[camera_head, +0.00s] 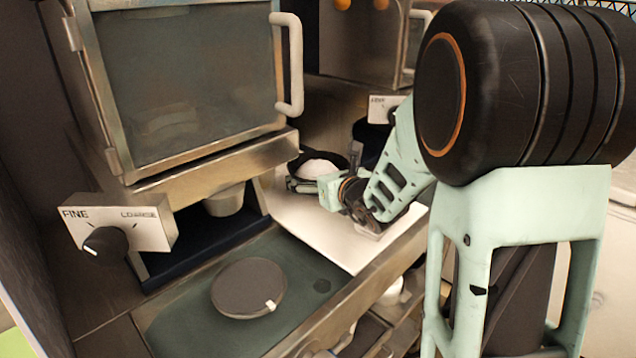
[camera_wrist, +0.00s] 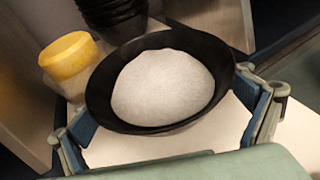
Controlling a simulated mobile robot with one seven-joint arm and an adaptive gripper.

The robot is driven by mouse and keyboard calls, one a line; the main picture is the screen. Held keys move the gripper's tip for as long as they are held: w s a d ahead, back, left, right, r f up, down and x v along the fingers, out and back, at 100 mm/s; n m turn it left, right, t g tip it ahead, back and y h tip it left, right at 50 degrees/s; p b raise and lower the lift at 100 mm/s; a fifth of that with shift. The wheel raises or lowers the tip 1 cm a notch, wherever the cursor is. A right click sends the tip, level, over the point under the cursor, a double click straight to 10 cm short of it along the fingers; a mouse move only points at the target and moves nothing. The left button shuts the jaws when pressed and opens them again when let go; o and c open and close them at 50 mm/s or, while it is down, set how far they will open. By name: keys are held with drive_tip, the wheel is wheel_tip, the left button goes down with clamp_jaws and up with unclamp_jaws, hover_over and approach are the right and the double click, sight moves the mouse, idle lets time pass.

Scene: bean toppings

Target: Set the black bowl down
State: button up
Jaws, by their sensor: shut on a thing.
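The black bowl (camera_wrist: 220,62) is filled with a rounded heap of white stuff (camera_wrist: 165,88) and sits between the two fingers of my gripper (camera_wrist: 168,118) in the wrist view. The fingers are at its left and right sides, shut on it. In the head view the black bowl (camera_head: 338,160) shows at the end of my arm, over the pale counter (camera_head: 350,246); my gripper (camera_head: 318,186) partly covers it. The bowl looks about level. I cannot tell whether its base touches the surface below.
A stack of black bowls (camera_wrist: 112,14) and a container with a yellow lid (camera_wrist: 68,62) stand just beyond the bowl. A glass-doored machine (camera_head: 185,85) with a FINE/COARSE knob (camera_head: 105,241) stands left. A round grey disc (camera_head: 247,286) lies on the green panel (camera_head: 180,322). Bare counter shows beside my gripper.

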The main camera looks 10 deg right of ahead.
drive_tip(key=shift+f, duration=0.25)
drive_tip(key=o, duration=0.9)
drive_tip(key=shift+o, duration=0.2)
drive_tip(key=shift+r, duration=0.1)
drive_tip(key=shift+r, duration=0.15)
drive_tip(key=p+v, duration=0.2)
drive_tip(key=v, duration=0.9)
drive_tip(key=shift+d, duration=0.1)
drive_tip(key=shift+s+r, duration=0.1)
drive_tip(key=shift+s, duration=0.45)
